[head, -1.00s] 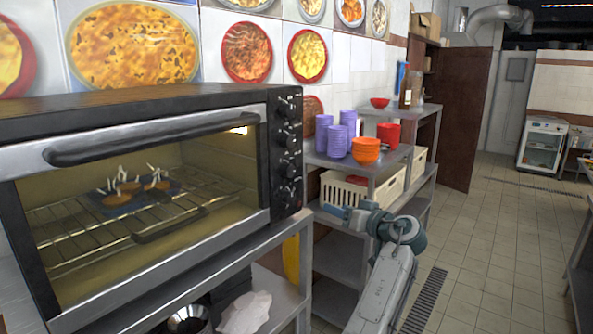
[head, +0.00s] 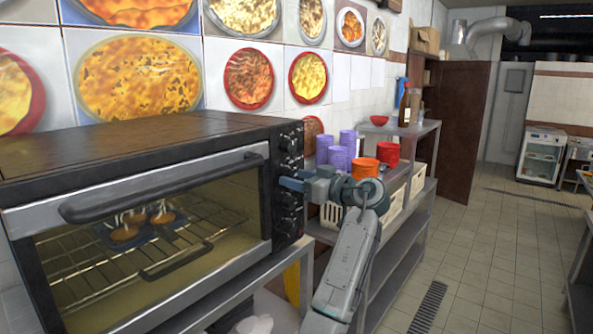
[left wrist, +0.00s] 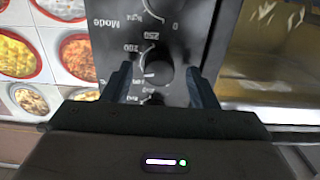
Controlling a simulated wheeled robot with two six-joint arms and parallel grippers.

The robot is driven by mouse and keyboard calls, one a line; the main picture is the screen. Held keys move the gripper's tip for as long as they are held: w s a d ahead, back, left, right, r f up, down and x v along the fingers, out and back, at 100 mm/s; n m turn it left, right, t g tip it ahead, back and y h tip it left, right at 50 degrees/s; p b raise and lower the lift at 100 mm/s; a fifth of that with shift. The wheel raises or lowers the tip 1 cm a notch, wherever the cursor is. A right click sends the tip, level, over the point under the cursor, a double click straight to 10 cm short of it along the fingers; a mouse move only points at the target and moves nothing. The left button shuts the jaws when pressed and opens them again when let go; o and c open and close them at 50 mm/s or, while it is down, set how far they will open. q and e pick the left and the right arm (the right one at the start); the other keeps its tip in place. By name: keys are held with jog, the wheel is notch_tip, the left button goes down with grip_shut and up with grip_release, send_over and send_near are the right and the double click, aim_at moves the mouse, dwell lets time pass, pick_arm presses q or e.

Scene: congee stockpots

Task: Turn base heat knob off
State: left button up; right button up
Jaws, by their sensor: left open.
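The black oven (head: 150,140) has a column of knobs on its right-hand control panel (head: 287,225). In the left wrist view, upside down, a round black knob (left wrist: 158,74) with a light pointer mark sits between my open left fingers (left wrist: 162,84), near the numbers 200 and 250. I cannot tell whether the fingers touch it. No base heat label is readable. In the head view my left gripper (head: 291,184) is at the panel, hiding some of the knobs. The upper knob (head: 290,142) is in clear view. My right gripper is not in view.
The oven's glass door is closed with its handle (head: 160,185) across the front; a tray of food (head: 140,228) is inside. Purple cups (head: 338,158) and orange bowls (head: 364,168) stand on the shelf just beyond my gripper. The tiled floor to the right is clear.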

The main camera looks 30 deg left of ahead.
pick_arm(q)
jog(key=shift+w+a, duration=0.1)
jog(key=shift+a, duration=0.25)
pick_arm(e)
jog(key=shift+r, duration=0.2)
